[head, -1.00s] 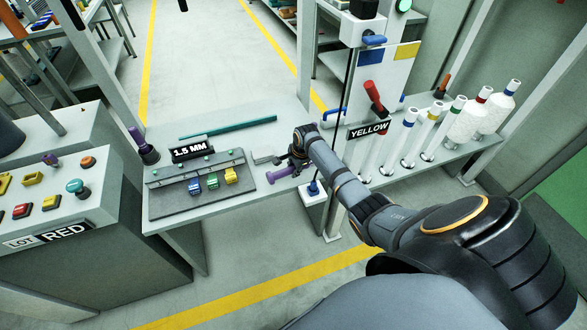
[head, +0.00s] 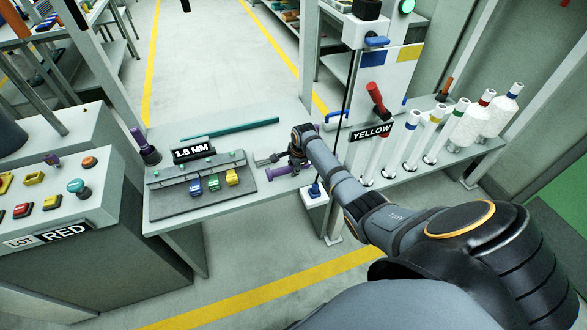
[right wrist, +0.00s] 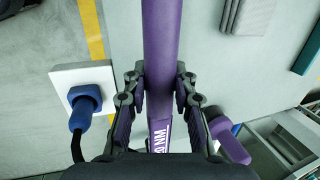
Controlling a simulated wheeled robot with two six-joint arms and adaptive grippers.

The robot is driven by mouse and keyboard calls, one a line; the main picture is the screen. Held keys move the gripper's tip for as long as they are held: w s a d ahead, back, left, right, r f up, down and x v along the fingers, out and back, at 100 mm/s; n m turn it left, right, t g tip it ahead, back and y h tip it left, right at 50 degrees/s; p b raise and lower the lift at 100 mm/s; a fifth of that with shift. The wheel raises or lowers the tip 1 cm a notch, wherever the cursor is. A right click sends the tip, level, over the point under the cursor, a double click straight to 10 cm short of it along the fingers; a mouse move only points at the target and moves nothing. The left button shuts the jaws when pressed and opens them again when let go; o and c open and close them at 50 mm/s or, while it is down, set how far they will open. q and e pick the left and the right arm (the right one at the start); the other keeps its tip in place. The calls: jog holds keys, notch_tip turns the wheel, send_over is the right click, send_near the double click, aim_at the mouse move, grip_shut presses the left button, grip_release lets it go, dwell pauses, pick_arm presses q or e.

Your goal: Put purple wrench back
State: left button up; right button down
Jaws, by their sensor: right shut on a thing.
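The purple wrench (right wrist: 175,40) is a long purple bar that runs up between the fingers of my right gripper (right wrist: 159,85) in the right wrist view. White lettering shows on it near the palm. My right gripper (head: 297,160) is shut on it, over the right end of the bench. In the head view the wrench's left end (head: 251,174) shows beside the gripper, and the rest is mostly hidden by the gripper. Another purple piece (right wrist: 231,142) shows right of the fingers in the wrist view; I cannot tell whether it belongs to the wrench. My left gripper is not in view.
The bench (head: 215,212) holds a grey rack (head: 180,202) with coloured blocks, a 1.5 MM sign (head: 193,152) and a teal rod (head: 230,130). Grey pieces (head: 268,159) lie near my gripper. A blue plug (right wrist: 83,106) sits on a white box.

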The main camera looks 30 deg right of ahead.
jog(key=shift+f+b, duration=0.65)
jog(key=shift+f, duration=0.4)
jog(key=c, duration=1)
grip_release()
notch_tip(320, 180, up, 8)
jog(key=p, duration=0.9)
